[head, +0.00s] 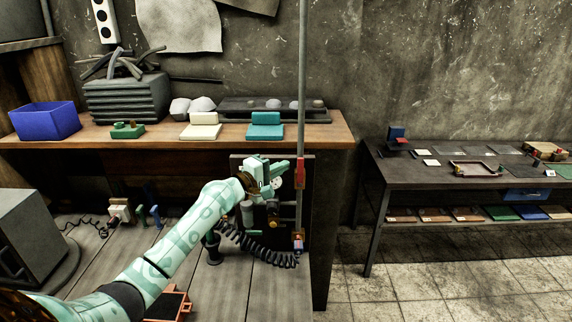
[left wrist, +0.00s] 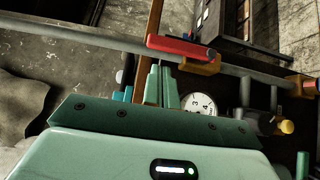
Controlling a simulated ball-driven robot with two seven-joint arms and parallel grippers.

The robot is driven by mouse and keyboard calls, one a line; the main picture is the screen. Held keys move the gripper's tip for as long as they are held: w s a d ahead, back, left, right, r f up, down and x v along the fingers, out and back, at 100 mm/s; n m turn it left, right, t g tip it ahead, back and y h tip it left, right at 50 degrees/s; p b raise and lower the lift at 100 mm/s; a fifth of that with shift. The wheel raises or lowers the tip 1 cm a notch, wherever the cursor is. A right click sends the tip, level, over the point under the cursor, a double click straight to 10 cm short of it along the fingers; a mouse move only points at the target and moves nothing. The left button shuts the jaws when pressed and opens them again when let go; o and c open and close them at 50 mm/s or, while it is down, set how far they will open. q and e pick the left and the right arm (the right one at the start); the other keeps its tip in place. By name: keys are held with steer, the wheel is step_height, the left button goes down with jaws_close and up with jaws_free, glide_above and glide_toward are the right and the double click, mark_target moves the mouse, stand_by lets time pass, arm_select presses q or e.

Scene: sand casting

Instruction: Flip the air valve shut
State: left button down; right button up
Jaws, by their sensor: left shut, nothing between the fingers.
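The air valve shows in the head view as a red lever (head: 300,170) on a vertical grey pipe (head: 303,80), with a brass-coloured body below the lever. In the left wrist view the red lever (left wrist: 178,46) lies along the pipe, roughly parallel to it, beside the orange-brass body (left wrist: 202,65). My left gripper (head: 284,165) is shut and empty, just left of the lever in the head view. Its green fingertips (left wrist: 164,68) point at the valve in the left wrist view. I cannot tell whether they touch it. My right gripper is not in view.
A round gauge (left wrist: 200,104), a dark panel and a black coiled hose (head: 262,248) sit close below the valve. The wooden bench (head: 330,128) holds a blue bin (head: 45,120) and blocks. A dark table (head: 440,178) stands right, with open floor before it.

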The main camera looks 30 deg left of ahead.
arm_select(q)
steer(key=shift+w+d, duration=0.35)
steer(key=shift+d, duration=0.4)
